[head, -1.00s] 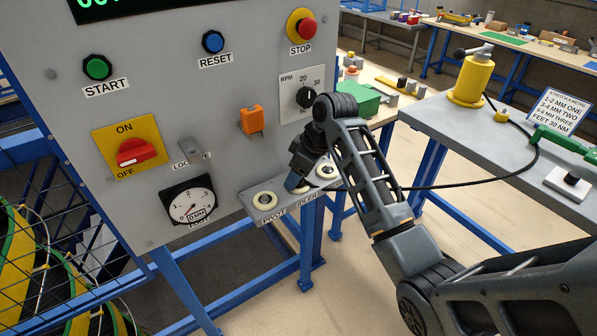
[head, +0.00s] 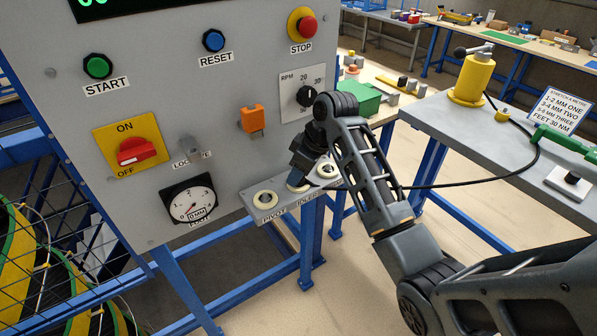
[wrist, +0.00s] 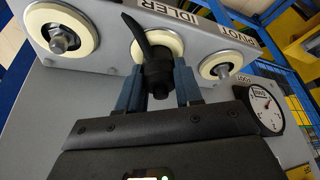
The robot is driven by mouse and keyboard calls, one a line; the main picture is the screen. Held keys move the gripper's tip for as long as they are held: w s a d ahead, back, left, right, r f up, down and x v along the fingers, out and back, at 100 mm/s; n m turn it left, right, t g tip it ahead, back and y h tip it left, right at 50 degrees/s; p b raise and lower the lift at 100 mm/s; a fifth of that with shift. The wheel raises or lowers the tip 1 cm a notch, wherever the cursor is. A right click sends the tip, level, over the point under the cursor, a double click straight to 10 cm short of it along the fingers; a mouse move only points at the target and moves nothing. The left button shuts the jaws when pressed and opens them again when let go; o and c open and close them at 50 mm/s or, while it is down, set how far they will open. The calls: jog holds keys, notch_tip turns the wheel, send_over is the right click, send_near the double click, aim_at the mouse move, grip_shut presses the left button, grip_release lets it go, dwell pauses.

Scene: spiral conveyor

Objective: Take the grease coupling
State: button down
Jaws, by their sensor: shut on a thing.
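The grease coupling (wrist: 157,76) is a black cylinder with a black hose (head: 465,184) running from the yellow grease pump (head: 470,82). My gripper (wrist: 157,90) is shut on it, with one blue finger on either side in the wrist view. In the head view my gripper (head: 303,168) is in front of the panel, over the middle of the bracket with the PIVOT and IDLER labels (head: 250,203). The coupling is at the middle cream ring (wrist: 187,42) of that bracket. I cannot tell whether it touches the fitting there, and the head view hides the coupling behind my gripper.
Cream rings flank it on the left (head: 265,198) and right (head: 326,170). The grey panel (head: 230,90) with buttons, a gauge (head: 190,205) and an orange part (head: 252,118) stands close behind. The pump's grey table (head: 430,120) is to the right. Open floor lies below.

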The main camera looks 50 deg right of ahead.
jog(key=shift+r, duration=0.15)
jog(key=shift+r+p, duration=1.3)
jog(key=shift+r, duration=0.15)
jog(key=shift+r, duration=1.95)
